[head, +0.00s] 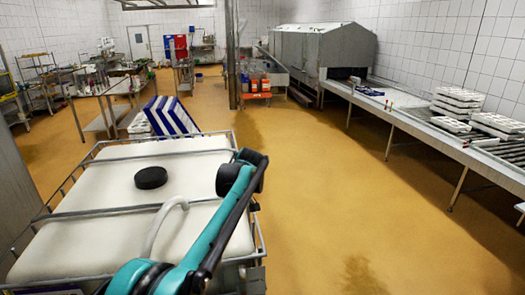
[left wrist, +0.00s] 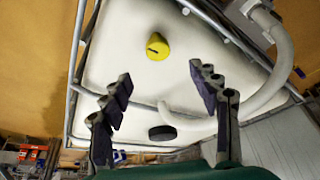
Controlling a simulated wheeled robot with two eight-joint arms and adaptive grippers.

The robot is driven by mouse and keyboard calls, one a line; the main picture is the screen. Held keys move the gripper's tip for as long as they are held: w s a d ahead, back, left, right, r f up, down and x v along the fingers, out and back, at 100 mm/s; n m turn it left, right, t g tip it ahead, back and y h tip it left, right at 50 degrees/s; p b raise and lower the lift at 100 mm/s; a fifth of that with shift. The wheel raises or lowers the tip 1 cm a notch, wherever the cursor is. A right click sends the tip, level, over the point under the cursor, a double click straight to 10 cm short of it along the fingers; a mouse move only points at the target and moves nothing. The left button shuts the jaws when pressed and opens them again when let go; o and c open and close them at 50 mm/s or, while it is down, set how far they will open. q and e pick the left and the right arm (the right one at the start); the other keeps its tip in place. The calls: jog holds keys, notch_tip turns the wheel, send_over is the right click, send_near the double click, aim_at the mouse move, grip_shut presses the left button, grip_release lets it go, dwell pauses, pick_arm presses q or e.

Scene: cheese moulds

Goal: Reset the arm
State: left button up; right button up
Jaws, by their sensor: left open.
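My left arm (head: 200,225), teal and black, reaches up over a white caged container in the head view. I cannot make out its gripper there. In the left wrist view my left gripper (left wrist: 160,97) is open, with its two dark fingers wide apart and nothing between them. A black round cap (left wrist: 162,133) and a yellow knob-like part (left wrist: 157,46) show on white surfaces beyond the fingers. The black cap also shows on top of the container in the head view (head: 150,178). My right gripper is in neither view.
The white container (head: 95,205) with its metal cage fills the near left, close under my arm. A blue-and-white striped box (head: 171,115) is behind it. A long conveyor table (head: 420,130) with stacked white moulds (head: 458,98) runs along the right. The yellow floor (head: 330,190) between is clear.

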pick_arm(q)
jog(key=s+a+f+m+t+h+b, duration=0.1)
jog(key=s+f+m+b, duration=0.2)
jog(key=s+f+b, duration=0.5)
jog(key=s+a+f+m+t+h+b, duration=0.1)
jog(key=s+m+t+b, duration=0.2)
jog(key=s, duration=0.8)
jog(key=s+f+m+t+h+b, duration=0.1)
jog(key=s+f+m+b, duration=0.5)
jog(key=s+f, duration=0.8)
notch_tip(320, 180, down, 3)
jog(key=shift+s+d+r+h+b, duration=0.15)
jog(key=shift+s+h+b, duration=0.25)
jog(key=shift+b, duration=0.7)
